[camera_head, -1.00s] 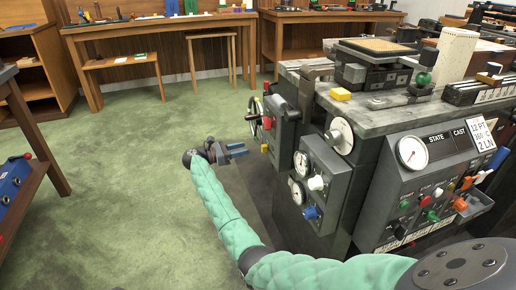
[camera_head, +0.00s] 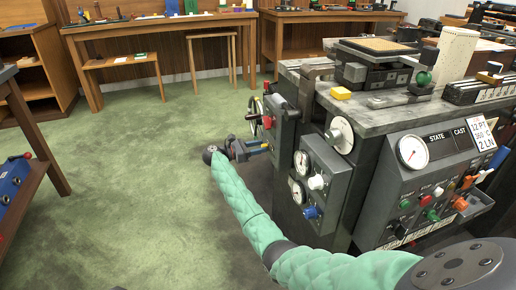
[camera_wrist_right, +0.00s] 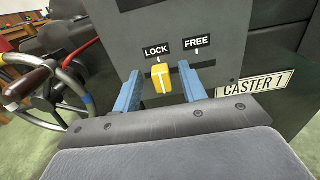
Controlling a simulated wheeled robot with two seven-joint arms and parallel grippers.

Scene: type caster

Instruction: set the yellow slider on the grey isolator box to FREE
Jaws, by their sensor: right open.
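The yellow slider (camera_wrist_right: 159,80) sits under the LOCK label (camera_wrist_right: 157,49) on the grey isolator box (camera_wrist_right: 150,22) in the right wrist view. The FREE label (camera_wrist_right: 197,42) is to the right of it. My right gripper (camera_wrist_right: 161,88) is open, with one blue finger on each side of the slider; I cannot tell whether either finger touches it. In the head view my right gripper (camera_head: 258,149) is at the lower part of the grey box (camera_head: 284,120) on the machine's left side. My left gripper is not in view.
A handwheel (camera_wrist_right: 65,90) stands left of the box in the right wrist view. A CASTER 1 plate (camera_wrist_right: 254,85) is to the right. In the head view, a gauge panel (camera_head: 322,180) with knobs juts out near my right arm. The green floor at left is clear.

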